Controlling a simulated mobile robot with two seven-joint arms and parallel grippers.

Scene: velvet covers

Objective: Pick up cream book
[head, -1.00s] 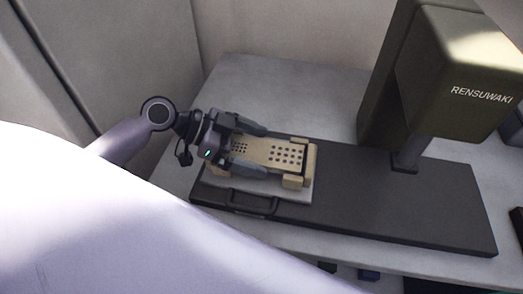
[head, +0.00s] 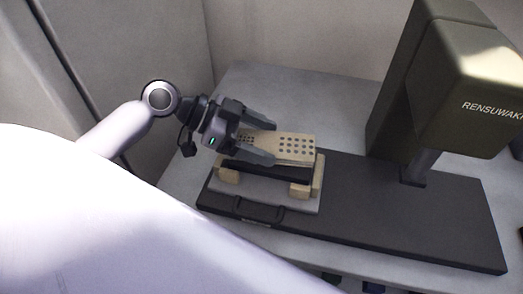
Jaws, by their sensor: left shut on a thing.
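The cream book (head: 297,146) is a flat cream piece with rows of dark holes. My left gripper (head: 272,142) comes in from the left and is shut on it, one finger on each long side. The book is raised above a small holder (head: 262,193), a pale plate with cream corner blocks. A dark gap or surface shows below the book. The book's near end is partly hidden by the gripper. My right gripper is not in view.
The holder sits on a long dark base plate (head: 400,217) on a grey table (head: 290,90). A tall dark olive machine marked RENSUWAKI (head: 465,80) stands on the right, its post on the plate. Grey walls enclose the left and back.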

